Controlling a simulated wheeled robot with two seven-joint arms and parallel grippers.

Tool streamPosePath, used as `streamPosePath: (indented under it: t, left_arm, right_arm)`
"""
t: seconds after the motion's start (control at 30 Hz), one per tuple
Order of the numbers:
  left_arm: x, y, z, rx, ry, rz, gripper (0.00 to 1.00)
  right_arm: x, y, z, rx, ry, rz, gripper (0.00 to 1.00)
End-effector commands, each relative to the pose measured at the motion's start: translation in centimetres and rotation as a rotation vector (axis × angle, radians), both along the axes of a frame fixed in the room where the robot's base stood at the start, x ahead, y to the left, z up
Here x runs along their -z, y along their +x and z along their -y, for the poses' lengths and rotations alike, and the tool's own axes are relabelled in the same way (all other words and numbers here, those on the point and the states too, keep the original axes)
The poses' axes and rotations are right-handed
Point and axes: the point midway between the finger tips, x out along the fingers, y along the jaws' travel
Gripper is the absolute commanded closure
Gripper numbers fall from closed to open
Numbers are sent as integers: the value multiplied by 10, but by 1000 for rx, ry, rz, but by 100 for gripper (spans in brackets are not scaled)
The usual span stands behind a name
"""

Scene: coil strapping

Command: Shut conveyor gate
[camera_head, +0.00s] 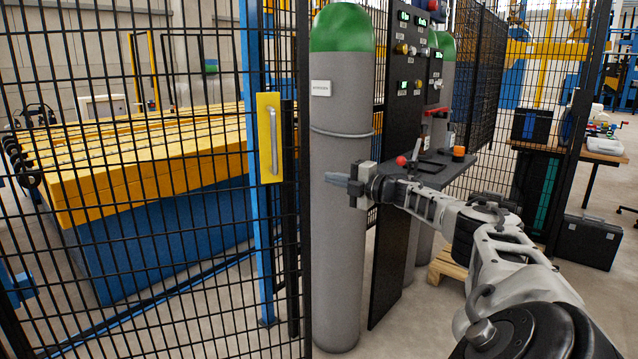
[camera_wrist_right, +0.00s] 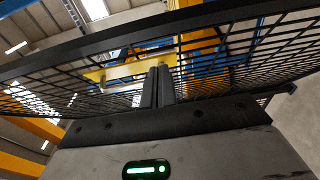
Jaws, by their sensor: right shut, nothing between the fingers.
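The conveyor gate is a black mesh panel with a blue upright (camera_head: 257,200) and a yellow plate (camera_head: 267,165) carrying a grey vertical handle (camera_head: 273,138). I cannot tell for sure whether the gate stands ajar. My right gripper (camera_head: 338,179) is shut and empty, pointing left in front of a grey gas cylinder, to the right of the handle and apart from it. In the right wrist view its fingers (camera_wrist_right: 157,87) are together, with black mesh (camera_wrist_right: 245,60) and a yellow part beyond. My left gripper is not in view.
The grey cylinder with a green top (camera_head: 342,270) stands beside the gate post. A black control panel (camera_head: 388,230) with buttons and a shelf is right of it. Yellow beams on a blue base (camera_head: 160,240) lie behind the mesh. A black case (camera_head: 588,242) sits on the floor at right.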

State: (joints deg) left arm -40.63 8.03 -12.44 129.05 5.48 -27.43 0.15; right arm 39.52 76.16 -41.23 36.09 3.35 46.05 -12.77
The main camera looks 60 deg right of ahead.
Motion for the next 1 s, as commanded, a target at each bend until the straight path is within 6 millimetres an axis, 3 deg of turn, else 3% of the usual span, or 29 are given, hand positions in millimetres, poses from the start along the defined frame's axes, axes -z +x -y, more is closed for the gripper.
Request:
streamPosePath:
  t: [0.2, 0.5, 0.63, 0.67, 0.77, 0.87, 0.97, 1.0]
  left_arm:
    - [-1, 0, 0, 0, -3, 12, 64]
    - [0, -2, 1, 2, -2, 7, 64]
    - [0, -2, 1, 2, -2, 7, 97]
    - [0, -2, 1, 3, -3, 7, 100]
    - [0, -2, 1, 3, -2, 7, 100]
    - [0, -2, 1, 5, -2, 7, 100]
    - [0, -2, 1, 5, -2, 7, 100]
    - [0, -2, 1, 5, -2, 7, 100]
  right_arm:
    - [1, -17, 15, 1, 0, -1, 100]
    - [0, -19, 16, 0, 1, -1, 100]
    - [8, -12, 9, -11, 12, -9, 100]
    - [15, -8, 3, -19, 22, -15, 100]
    - [56, 17, -35, -69, 83, -57, 100]
    - [125, 45, -106, -137, 196, -128, 100]
    - [205, 54, -202, -196, 360, -218, 100]
    - [234, 50, -244, -214, 433, -256, 100]
